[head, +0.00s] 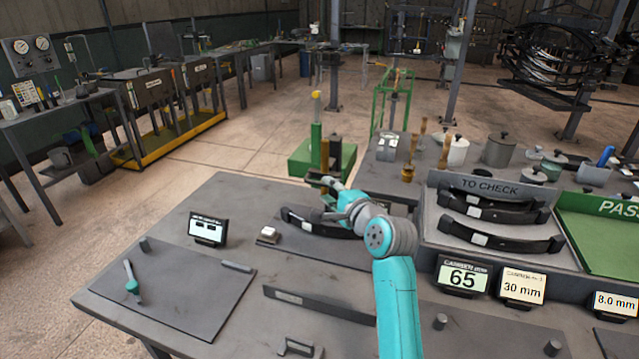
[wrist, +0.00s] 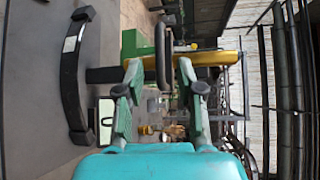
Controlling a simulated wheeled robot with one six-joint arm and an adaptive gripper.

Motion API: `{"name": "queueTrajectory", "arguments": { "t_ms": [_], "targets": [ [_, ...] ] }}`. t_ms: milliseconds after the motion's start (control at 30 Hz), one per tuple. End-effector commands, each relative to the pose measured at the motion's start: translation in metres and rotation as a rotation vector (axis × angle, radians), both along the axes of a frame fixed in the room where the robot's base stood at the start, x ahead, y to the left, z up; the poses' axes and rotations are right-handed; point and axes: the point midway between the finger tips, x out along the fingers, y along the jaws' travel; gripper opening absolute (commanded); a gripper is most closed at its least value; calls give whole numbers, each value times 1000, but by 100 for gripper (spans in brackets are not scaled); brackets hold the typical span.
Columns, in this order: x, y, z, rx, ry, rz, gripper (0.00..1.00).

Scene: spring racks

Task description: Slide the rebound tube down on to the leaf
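The rebound tube appears to be the gold and dark tube (wrist: 215,58) that runs across the sideways wrist view, with a dark loop-like handle (wrist: 161,55) on it. A brown upright part (head: 325,153) in the head view looks like the same tube, beside a green stand (head: 315,140). My gripper (wrist: 160,66) is open, its green fingers on either side of the handle with gaps showing. It also shows in the head view (head: 326,184). The dark curved leaf (head: 305,221) lies on the table below, partly hidden by my arm, and shows in the wrist view (wrist: 70,75).
A white block (head: 268,232) and a small display (head: 208,228) stand left of the leaf. A "TO CHECK" tray (head: 480,186) with several leaves and a green "PASS" tray (head: 605,235) stand right. A flat dark bar (head: 318,304) lies in front.

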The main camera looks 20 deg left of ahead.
Motion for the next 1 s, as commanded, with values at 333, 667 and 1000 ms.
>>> {"name": "queueTrajectory", "arguments": {
  "t_ms": [333,667,1000],
  "targets": [
    [33,34,-7,0,-1,1,37],
    [38,40,-9,0,0,0,37],
    [38,39,-9,0,0,0,0]
  ]
}}
